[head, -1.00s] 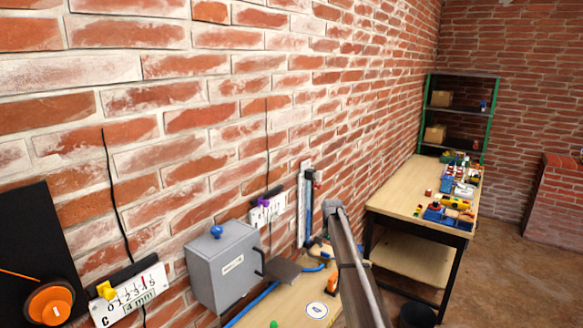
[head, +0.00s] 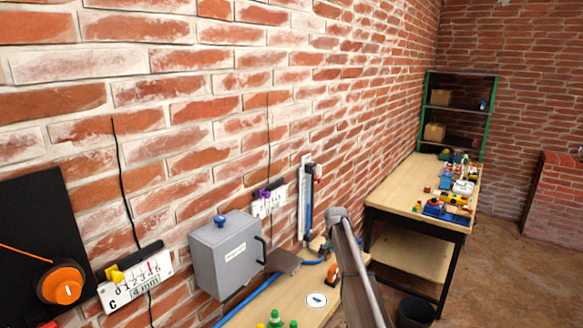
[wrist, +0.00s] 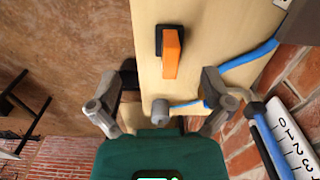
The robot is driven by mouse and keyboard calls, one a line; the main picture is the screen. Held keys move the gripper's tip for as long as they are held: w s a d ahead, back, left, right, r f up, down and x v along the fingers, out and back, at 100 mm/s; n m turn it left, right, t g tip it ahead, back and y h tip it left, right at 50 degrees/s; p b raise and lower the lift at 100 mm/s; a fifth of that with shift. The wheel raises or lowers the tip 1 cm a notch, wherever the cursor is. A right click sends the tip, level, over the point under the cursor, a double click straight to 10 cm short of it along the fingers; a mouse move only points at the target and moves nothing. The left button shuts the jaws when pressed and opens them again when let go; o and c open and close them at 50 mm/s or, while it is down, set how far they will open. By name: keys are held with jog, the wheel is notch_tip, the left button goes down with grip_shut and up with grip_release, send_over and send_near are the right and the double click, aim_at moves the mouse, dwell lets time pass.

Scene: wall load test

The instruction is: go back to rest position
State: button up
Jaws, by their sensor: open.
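My gripper (wrist: 160,108) is in the wrist view, with its two grey fingers spread wide and nothing between them. It is over the edge of the light wooden bench (wrist: 205,80). An orange handle on a black base (wrist: 170,52) lies on the bench beyond the fingers, apart from them. A grey rounded piece (wrist: 160,112) shows between the fingers, possibly part of the bench fittings or my gripper; I cannot tell. In the head view my grey arm link rises at the lower centre, and the gripper itself is not clearly seen there.
A grey box (head: 228,257) and numbered plates (head: 135,282) are on the brick wall. A blue hose (wrist: 250,55) runs along the bench. A second table (head: 400,190) with several coloured items and a green-framed shelf (head: 455,105) stand farther back. Brown floor (head: 510,270) is open at right.

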jog(key=s+f+n+b, duration=0.3)
jog(key=s+f+b, duration=0.1)
jog(key=s, duration=1.5)
jog(key=s+d+f+n+b, duration=0.1)
jog(key=s+f+n+b, duration=0.2)
jog(key=s, duration=1.7)
jog(key=shift+s+f+b, duration=0.25)
jog(key=shift+f+b, duration=0.45)
jog(key=shift+f, duration=0.15)
jog(key=shift+d, duration=0.1)
